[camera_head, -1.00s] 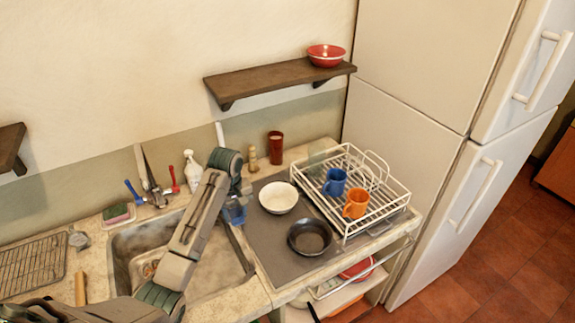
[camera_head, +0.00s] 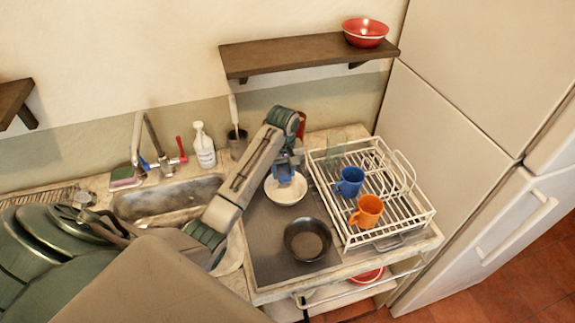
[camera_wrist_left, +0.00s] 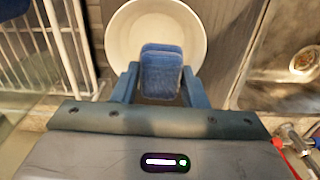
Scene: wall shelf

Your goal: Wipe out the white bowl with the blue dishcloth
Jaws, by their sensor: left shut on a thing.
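The white bowl (camera_head: 286,190) sits upright on the dark mat, left of the dish rack. My left gripper (camera_head: 286,168) is above the bowl and covers its back part in the head view. In the left wrist view, my left gripper (camera_wrist_left: 158,88) is shut on the folded blue dishcloth (camera_wrist_left: 160,70). The cloth overlaps the near part of the white bowl (camera_wrist_left: 122,35) there. I cannot tell whether the cloth touches the bowl's inside. My right gripper is not in view.
A dark pan (camera_head: 308,240) stands just in front of the bowl. The white dish rack (camera_head: 428,212) holds a blue mug (camera_head: 349,182) and an orange mug (camera_head: 368,211). The sink (camera_head: 165,203) is left. A wall shelf (camera_head: 300,52) with a red bowl (camera_head: 365,32) hangs above.

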